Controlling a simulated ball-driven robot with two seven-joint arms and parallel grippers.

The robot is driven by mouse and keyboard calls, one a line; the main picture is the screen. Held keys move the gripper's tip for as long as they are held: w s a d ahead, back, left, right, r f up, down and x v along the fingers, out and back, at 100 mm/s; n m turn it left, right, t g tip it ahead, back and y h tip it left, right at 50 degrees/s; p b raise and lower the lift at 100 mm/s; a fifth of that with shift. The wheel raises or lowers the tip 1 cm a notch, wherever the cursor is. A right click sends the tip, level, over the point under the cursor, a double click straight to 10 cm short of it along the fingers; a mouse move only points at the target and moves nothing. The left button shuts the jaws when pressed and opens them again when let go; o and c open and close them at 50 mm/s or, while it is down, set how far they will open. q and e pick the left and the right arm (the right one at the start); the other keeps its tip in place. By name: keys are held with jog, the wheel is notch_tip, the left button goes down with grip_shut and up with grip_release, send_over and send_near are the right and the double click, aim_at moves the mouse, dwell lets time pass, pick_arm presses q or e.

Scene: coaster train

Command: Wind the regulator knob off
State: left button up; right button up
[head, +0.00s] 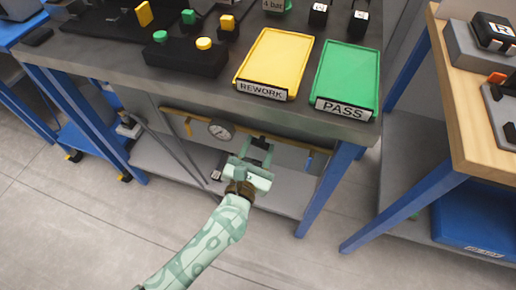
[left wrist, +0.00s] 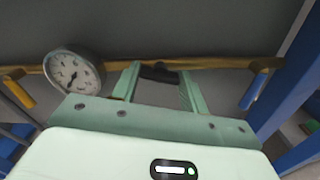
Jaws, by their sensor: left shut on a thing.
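The black regulator knob (left wrist: 158,73) sits below the brass pipe (left wrist: 215,64), between the fingertips of my left gripper in the left wrist view. My left gripper (head: 260,150) reaches under the bench's front edge in the head view and is shut on the knob. The fingers and the gripper body hide much of the knob. A round dial gauge (head: 221,130) is on the pipe to the left of the gripper; it also shows in the left wrist view (left wrist: 74,74). My right gripper is not in view.
A yellow-handled valve (left wrist: 18,92) and a blue-handled valve (left wrist: 253,91) hang at the pipe's ends. A blue bench leg (head: 327,187) stands to the right. A yellow REWORK tray (head: 275,60) and a green PASS tray (head: 347,72) lie on the bench above.

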pick_arm(q)
jog(key=shift+f+n+b, duration=0.15)
jog(key=shift+n+b, duration=0.35)
jog(key=shift+n, duration=1.1)
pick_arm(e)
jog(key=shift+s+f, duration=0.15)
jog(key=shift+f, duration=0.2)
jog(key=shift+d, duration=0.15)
pick_arm(q)
jog(key=o, duration=1)
jog(key=p+v, duration=0.2)
jog(key=v, duration=1.4)
jog(key=shift+s, duration=0.2)
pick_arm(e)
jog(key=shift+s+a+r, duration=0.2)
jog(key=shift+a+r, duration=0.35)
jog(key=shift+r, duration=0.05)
